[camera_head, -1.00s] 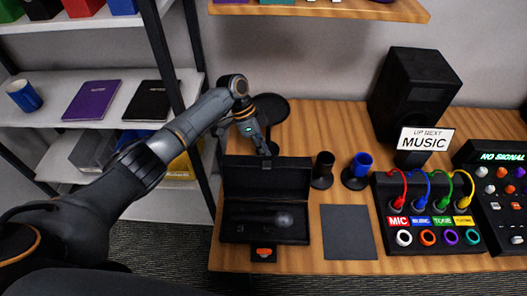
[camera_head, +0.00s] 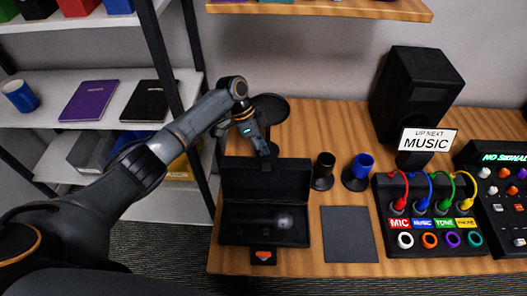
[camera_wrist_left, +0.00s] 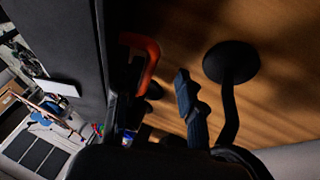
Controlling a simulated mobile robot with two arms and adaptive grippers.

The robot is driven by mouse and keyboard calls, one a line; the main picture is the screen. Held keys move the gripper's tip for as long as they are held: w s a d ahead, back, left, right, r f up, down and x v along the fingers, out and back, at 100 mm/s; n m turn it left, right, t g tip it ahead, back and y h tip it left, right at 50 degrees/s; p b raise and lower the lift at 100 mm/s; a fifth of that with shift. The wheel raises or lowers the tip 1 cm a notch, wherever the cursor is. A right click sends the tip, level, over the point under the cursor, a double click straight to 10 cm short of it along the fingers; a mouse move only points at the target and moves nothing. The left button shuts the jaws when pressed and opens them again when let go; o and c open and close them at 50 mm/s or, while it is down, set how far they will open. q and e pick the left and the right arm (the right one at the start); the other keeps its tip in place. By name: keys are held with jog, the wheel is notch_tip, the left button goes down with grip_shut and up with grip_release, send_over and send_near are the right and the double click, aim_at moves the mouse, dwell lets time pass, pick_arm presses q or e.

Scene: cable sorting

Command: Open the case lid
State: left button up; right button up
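The black case (camera_head: 228,232) stands open at the left end of the desk, its lid (camera_head: 266,180) raised upright at the back. A dark microphone (camera_head: 284,221) with a round grey head lies inside. The case front has an orange latch (camera_head: 263,256). My left gripper (camera_head: 264,150) points down just behind the lid's top edge; contact with it is unclear. In the left wrist view a dark gripper finger (camera_wrist_left: 190,105) shows beside a dark panel (camera_wrist_left: 75,35), probably the lid. The fingers' opening is unclear. My right gripper is not in view.
Behind the case stands a round black disc on a stand (camera_head: 270,108). Right of it are a black holder (camera_head: 323,170), a blue holder (camera_head: 360,168), a dark mat (camera_head: 349,235) and a cable panel (camera_head: 425,240). A shelf rack (camera_head: 170,60) stands left.

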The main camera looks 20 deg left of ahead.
pick_arm(q)
jog(key=shift+w+r, duration=0.15)
jog(key=shift+r, duration=0.05)
jog(key=v, duration=1.1)
jog(key=shift+a+r, duration=0.25)
jog(key=shift+r, duration=0.1)
